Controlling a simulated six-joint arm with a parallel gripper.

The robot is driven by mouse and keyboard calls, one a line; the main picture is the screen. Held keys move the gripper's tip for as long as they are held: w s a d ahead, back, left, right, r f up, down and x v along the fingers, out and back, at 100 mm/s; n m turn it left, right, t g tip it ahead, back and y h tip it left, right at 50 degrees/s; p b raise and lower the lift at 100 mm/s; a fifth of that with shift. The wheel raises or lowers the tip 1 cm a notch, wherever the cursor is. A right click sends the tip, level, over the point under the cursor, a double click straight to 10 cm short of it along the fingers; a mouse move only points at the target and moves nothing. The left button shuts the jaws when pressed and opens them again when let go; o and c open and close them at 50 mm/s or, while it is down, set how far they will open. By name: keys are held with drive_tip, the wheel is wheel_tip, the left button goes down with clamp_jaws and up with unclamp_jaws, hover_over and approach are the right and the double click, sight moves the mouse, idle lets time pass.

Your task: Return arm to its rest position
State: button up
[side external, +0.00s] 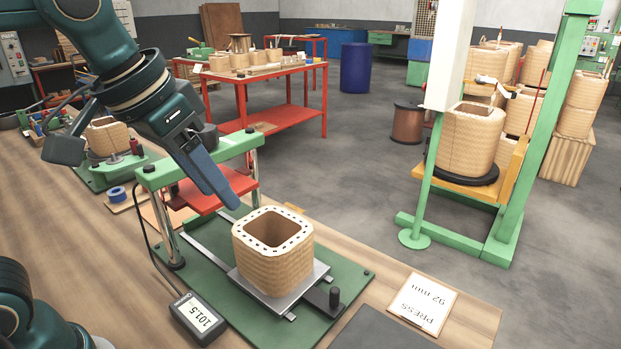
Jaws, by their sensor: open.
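My gripper (222,190) hangs at the upper left of the press, pointing down and right. Its jaws are open, with no object seen between them. Its long blue-grey finger ends a little above and left of a woven tan coil (272,268); in the picture they look apart. The coil stands upright on a grey metal plate (322,270) over the green base of the press (250,318). Its pale top rim has a row of dark holes and an open square middle. My arm comes in from the top left.
The press has a green crossbar (155,178) and red plate (240,184) behind the coil. A display (197,318) reads 101.5. A card (422,303) reads "PRESS 92 mm". Another coil (108,137) stands at left. A green frame (540,140) holds a coil (470,137) at right.

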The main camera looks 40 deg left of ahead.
drive_tip(key=s+a+f, duration=0.2)
drive_tip(key=s+f, duration=0.4)
drive_tip(key=s, duration=0.1)
drive_tip(key=shift+s+f+t, duration=0.2)
drive_tip(key=shift+f+t, duration=0.2)
